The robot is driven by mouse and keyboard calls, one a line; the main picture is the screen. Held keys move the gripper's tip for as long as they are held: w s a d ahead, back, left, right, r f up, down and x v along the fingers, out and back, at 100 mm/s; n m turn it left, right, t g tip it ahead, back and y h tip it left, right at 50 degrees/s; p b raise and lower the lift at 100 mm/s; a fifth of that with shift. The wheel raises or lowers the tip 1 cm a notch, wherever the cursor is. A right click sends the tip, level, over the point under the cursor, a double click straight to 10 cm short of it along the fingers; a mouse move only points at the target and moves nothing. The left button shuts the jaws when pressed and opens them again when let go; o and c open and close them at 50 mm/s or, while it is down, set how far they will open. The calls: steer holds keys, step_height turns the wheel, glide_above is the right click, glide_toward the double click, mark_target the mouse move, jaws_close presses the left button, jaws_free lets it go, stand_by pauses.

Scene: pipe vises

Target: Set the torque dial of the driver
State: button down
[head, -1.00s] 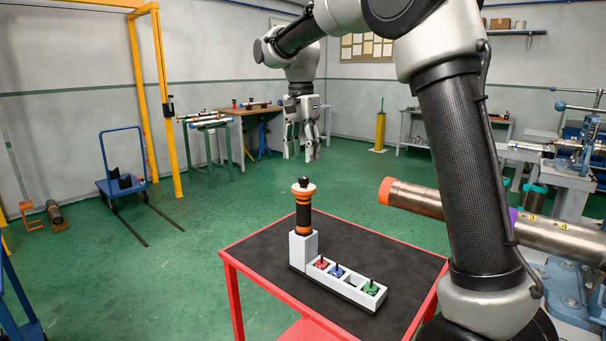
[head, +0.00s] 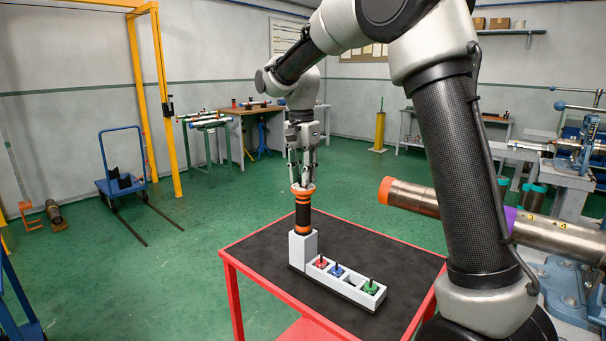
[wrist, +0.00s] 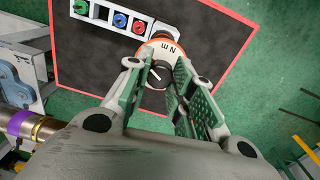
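The driver (head: 303,215) stands upright in a pale grey holder (head: 303,248), with a black grip and orange bands. Its top ring is marked "Nm" in the wrist view (wrist: 165,47). The black torque dial (wrist: 158,76) with a white pointer line sits inside that ring. My gripper (head: 303,184) points straight down over the driver's top. In the wrist view its two green-padded fingers (wrist: 160,80) stand apart, one on each side of the dial and very close to it. I cannot tell whether the pads touch it. The dial is hidden in the head view.
The holder's tray has red (head: 321,262), blue (head: 336,271) and green (head: 370,287) pieces with black stems in its slots. It stands on a black-topped red cart (head: 235,295). A steel pipe with an orange end (head: 410,196) juts in from the right.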

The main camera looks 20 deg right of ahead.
steer(key=shift+n, duration=0.4)
steer(key=n, duration=0.4)
steer(key=shift+n, duration=0.3)
steer(key=n, duration=1.2)
steer(key=shift+n+t, duration=0.3)
steer(key=shift+n, duration=0.1)
steer(key=n, duration=0.5)
steer(key=shift+n, duration=0.4)
steer(key=c, duration=1.2)
jaws_free()
steer(key=shift+s, duration=0.1)
